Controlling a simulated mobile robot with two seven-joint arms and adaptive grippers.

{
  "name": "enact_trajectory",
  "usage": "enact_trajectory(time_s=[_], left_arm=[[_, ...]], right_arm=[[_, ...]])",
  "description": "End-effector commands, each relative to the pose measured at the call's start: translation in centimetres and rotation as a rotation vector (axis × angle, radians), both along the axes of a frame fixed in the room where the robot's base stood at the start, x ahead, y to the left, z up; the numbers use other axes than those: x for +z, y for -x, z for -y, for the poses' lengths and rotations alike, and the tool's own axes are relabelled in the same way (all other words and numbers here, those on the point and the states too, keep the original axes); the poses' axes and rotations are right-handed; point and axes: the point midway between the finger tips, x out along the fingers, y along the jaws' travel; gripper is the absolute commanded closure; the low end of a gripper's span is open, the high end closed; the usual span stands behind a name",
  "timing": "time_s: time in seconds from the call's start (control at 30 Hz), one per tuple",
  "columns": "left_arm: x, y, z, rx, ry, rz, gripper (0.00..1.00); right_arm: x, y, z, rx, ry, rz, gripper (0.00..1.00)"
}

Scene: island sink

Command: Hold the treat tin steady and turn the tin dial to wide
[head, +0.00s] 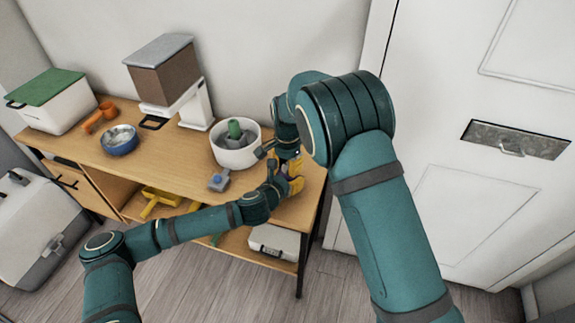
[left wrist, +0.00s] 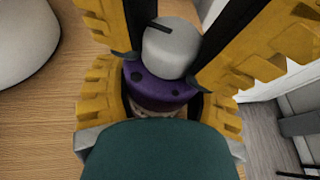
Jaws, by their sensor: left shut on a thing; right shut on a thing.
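The treat tin (left wrist: 152,88) is purple with dark dots on its rim, seen in the left wrist view. Its pale grey dial (left wrist: 168,55) sits on top, with a dark line across its upper part. My left gripper (head: 291,179) is shut on the tin from the near side; its yellow fingers flank the tin. My right gripper (left wrist: 160,62) reaches in from above, shut on the dial, with dark fingertips on either side. In the head view the grippers mostly hide the tin. No setting words are readable.
A white bowl with a green middle (head: 235,148) stands left of the grippers, and a blue-grey small item (head: 218,181) lies before it. A brown-and-white dispenser (head: 165,80), blue bowl (head: 119,140) and green-lidded box (head: 55,100) are farther left. The table's right edge is close.

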Motion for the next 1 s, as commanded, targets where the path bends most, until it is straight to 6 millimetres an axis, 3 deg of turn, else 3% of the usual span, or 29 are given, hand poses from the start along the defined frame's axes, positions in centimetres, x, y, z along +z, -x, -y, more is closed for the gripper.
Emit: enact_trajectory(time_s=[0.2,0.23,0.3,0.33,0.73,1.0], left_arm=[[0.1,0.0,0.0,-0.001,0.001,0.001,0.82],[0.1,0.0,0.0,-0.001,0.001,0.001,0.82],[0.1,0.0,0.0,-0.001,0.001,0.002,0.82],[0.1,0.0,0.0,-0.001,0.001,0.001,0.82],[0.1,0.0,0.0,0.000,0.000,0.001,0.82],[0.0,0.0,0.0,0.000,0.000,0.001,0.82]], right_arm=[[-0.1,0.0,0.0,-0.001,0.001,-0.001,1.00],[-0.1,0.0,0.0,-0.001,0.001,-0.001,0.61],[-0.1,0.0,0.0,-0.001,0.001,-0.001,0.36],[-0.1,0.0,0.0,-0.001,0.001,-0.001,0.34],[0.7,0.0,0.0,0.001,-0.001,0.001,0.34],[5.6,-0.1,-0.1,0.000,-0.003,0.004,0.34]])
